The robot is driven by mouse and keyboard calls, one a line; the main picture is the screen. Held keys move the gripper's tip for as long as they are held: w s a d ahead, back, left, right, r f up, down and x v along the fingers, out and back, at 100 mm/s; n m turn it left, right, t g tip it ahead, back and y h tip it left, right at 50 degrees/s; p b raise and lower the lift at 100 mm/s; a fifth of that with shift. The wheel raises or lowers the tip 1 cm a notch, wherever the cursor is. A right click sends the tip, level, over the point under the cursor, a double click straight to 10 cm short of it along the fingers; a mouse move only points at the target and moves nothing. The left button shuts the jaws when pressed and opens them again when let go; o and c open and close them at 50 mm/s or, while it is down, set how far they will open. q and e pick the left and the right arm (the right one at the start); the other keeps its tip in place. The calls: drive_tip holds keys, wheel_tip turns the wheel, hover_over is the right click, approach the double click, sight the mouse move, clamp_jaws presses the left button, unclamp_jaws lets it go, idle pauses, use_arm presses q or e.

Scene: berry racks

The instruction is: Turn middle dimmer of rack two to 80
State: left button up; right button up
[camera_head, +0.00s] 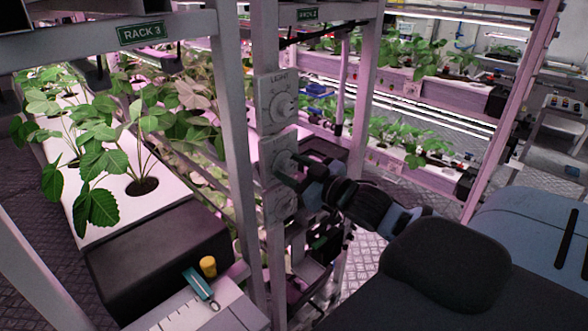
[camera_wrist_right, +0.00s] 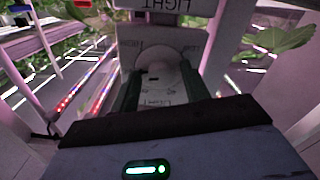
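A post carries a column of white dimmer boxes with round knobs. The top dimmer (camera_head: 283,103) is marked LIGHT and is clear of my gripper. My right gripper (camera_head: 297,172) reaches in from the right at the middle dimmer (camera_head: 268,152) and partly covers its knob. In the right wrist view the fingers (camera_wrist_right: 160,92) stand on either side of the pale knob (camera_wrist_right: 158,72), in front of the box. Whether they press on it is not clear. The dial reading is not legible. The lower dimmer (camera_head: 282,207) sits just below. My left gripper is not in view.
A RACK 2 sign (camera_head: 307,14) hangs behind the post; a RACK 3 sign (camera_head: 141,33) hangs at left. Leafy plants grow in a white tray (camera_head: 88,238) at left. A black box (camera_head: 160,255) and a yellow knob (camera_head: 208,266) are at lower left. Open floor (camera_head: 345,290) lies below my right arm.

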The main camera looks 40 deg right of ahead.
idle(0.3)
drive_tip(key=shift+s+f, duration=0.1)
drive_tip(key=shift+s, duration=0.5)
drive_tip(key=s, duration=0.6)
drive_tip(key=shift+s+d, duration=0.3)
drive_tip(key=shift+d, duration=0.1)
